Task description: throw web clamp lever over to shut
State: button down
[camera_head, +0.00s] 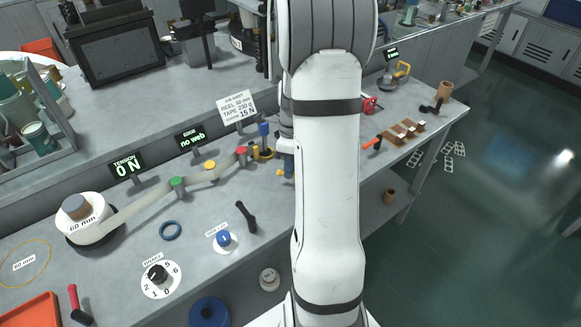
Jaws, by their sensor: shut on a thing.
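The web clamp (263,151) stands at the end of the pale web, just left of my arm in the head view. It shows yellow-brown parts and an upright blue top. My gripper (286,147) is close against the clamp's right side, mostly hidden by my own white arm. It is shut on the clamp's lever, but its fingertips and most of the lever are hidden. I cannot tell the lever's angle. The pale web (140,202) runs from the 60 mm reel (88,219) past green, yellow and red rollers. The tension display (126,167) reads 0 N.
The edge display (192,138) reads "no web". A job sheet (237,106) stands behind the clamp. A black handle (246,217), a blue knob (223,239) and a numbered dial (160,279) are in front. An orange-handled tool (373,144) lies right of my arm.

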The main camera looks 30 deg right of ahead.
jog(key=m, duration=0.2)
jog(key=d+m, duration=0.1)
jog(key=shift+w+d+r+m+t+p, duration=0.1)
jog(key=shift+w+r+m+t+p, duration=0.05)
jog(key=shift+w+m+t+p, duration=0.2)
jog(key=shift+d+m+t+y+p, duration=0.2)
jog(key=shift+d+m+p, duration=0.15)
jog(key=shift+m, duration=0.6)
jog(key=shift+d+m+t+y+p, duration=0.15)
jog(key=shift+d+m+p, duration=0.15)
jog(key=shift+m, duration=0.6)
jog(key=c, duration=1.4)
grip_release()
jog(key=shift+c, duration=0.2)
jog(key=v, duration=0.7)
jog(key=shift+r, duration=0.3)
